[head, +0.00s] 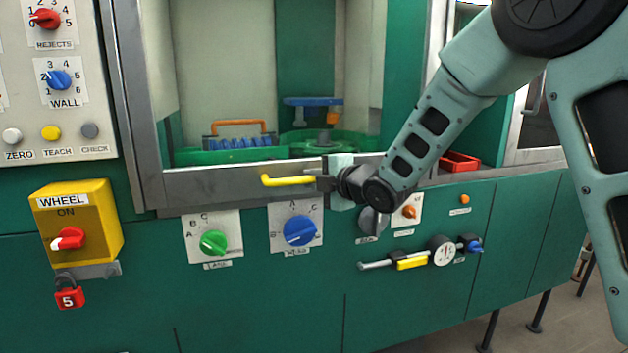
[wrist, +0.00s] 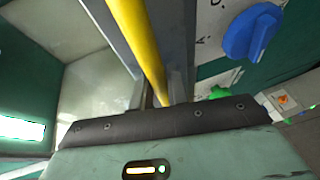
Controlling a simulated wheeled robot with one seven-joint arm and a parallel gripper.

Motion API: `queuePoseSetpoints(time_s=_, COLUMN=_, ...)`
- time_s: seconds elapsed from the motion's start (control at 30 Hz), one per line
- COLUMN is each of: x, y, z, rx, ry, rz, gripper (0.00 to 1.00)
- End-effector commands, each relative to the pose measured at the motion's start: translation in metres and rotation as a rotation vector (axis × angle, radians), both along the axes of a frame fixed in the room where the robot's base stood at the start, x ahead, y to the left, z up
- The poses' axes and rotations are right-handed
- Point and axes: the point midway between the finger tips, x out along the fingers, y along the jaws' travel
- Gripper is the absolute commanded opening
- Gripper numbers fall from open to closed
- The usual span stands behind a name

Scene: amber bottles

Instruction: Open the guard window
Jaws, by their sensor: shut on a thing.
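The guard window is a clear pane in a grey metal frame, with its bottom rail (head: 215,184) across the lower edge of the machine opening. A yellow handle bar (head: 287,181) sticks out in front of this rail. My gripper (head: 326,183) is at the right end of the bar, shut on it. In the wrist view the yellow handle bar (wrist: 140,45) runs between the two fingers of my gripper (wrist: 162,92). The fingers and wrist hide the right end of the handle.
Behind the pane are a blue rack with an orange handle (head: 238,127) and a green round part. Below the rail are a green knob (head: 213,243), a blue knob (head: 299,231) and a gauge (head: 443,251). A yellow WHEEL switch box (head: 92,222) with a red padlock (head: 68,294) is at left.

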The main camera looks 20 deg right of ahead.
Motion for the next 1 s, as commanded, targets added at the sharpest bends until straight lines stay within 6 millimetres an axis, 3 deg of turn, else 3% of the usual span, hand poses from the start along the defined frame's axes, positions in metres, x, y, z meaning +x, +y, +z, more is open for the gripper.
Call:
queuePoseSetpoints(time_s=0.27, x=0.0, y=0.0, z=0.058, rx=0.001, ry=-0.014, rz=0.0, gripper=0.0)
queuePoseSetpoints(time_s=1.0, x=0.001, y=0.0, z=0.316, rx=0.001, ry=-0.011, rz=0.0, gripper=0.0)
